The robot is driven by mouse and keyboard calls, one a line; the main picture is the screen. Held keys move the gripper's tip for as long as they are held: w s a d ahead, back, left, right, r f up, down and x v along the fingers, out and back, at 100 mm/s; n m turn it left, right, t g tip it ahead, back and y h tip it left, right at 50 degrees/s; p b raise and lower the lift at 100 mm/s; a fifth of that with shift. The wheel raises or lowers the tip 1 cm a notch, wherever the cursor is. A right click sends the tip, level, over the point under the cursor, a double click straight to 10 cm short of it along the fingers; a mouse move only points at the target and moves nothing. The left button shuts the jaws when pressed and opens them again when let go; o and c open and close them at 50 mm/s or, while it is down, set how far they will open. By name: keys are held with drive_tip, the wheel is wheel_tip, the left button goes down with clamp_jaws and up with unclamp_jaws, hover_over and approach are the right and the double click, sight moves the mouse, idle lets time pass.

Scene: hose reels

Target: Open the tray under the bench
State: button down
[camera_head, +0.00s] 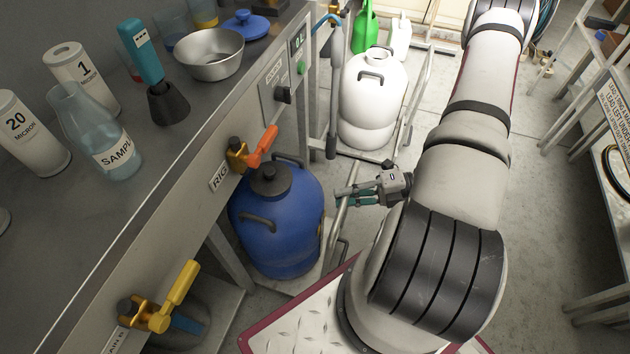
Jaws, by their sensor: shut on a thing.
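A blue jug (277,226) with a dark cap stands upright on a low pale tray (292,284) under the bench. A light metal rail (334,225) rises at the tray's outer side, to the right of the jug. My gripper (345,196) reaches in from the right, with its teal-tipped fingers shut on the rail's upper part. The exact contact is small and partly hidden by the fingers. The tray's back part is hidden by the jug and the bench.
A white jug (373,106) stands on another railed tray farther back. An orange-handled tap (262,147) and a yellow-handled tap (178,290) stick out from the bench front (150,228). Grey floor (480,190) is clear right of my arm; a shelf (600,85) stands at far right.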

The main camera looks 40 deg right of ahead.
drive_tip(key=s+d, duration=0.8)
drive_tip(key=s, duration=0.3)
drive_tip(key=c, duration=1.6)
unclamp_jaws()
drive_tip(key=shift+o, duration=0.2)
drive_tip(key=v, duration=1.2)
